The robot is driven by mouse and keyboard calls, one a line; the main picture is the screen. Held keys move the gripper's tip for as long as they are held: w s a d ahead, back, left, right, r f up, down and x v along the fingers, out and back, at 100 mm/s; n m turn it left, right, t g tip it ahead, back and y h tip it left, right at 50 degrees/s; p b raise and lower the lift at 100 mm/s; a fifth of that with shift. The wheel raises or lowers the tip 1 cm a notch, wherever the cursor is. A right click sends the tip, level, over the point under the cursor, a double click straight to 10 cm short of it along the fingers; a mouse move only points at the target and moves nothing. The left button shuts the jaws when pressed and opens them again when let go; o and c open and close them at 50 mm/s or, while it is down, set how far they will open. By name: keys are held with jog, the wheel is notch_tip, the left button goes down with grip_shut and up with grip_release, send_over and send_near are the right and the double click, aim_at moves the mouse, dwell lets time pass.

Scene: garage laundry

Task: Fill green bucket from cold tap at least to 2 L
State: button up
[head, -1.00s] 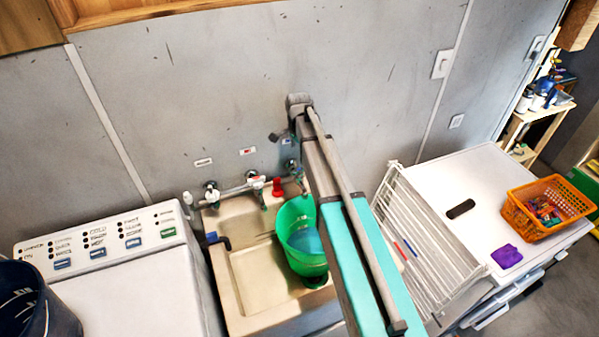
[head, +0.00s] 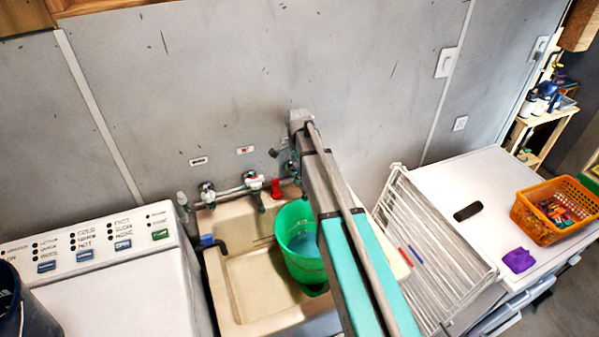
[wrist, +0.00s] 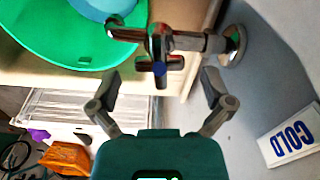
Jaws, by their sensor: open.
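The green bucket (head: 296,262) stands in the right part of the sink basin, with light blue water in it; I cannot read its level. It also fills the top left of the wrist view (wrist: 60,45). The cold tap (wrist: 205,42) has a cross handle (wrist: 158,47) with a blue centre, and its dark spout (wrist: 122,34) reaches over the bucket. A "COLD" label (wrist: 292,134) is on the wall. My gripper (wrist: 160,80) is open, its two fingers apart on either side of the handle's lower end; I cannot tell whether they touch it. My arm partly hides the tap in the head view.
Another tap (head: 207,193) and a red-handled part (head: 276,187) sit along the sink's back. A washing machine (head: 130,290) stands left. A white drying rack (head: 430,250) and a white cabinet (head: 450,190) with an orange basket (head: 553,212) stand right.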

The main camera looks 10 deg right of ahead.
jog(key=shift+f, duration=0.45)
jog(key=shift+c, duration=0.3)
jog(key=c, duration=1)
jog(key=shift+c, duration=0.2)
jog(key=shift+m, duration=1)
jog(key=o, duration=1.1)
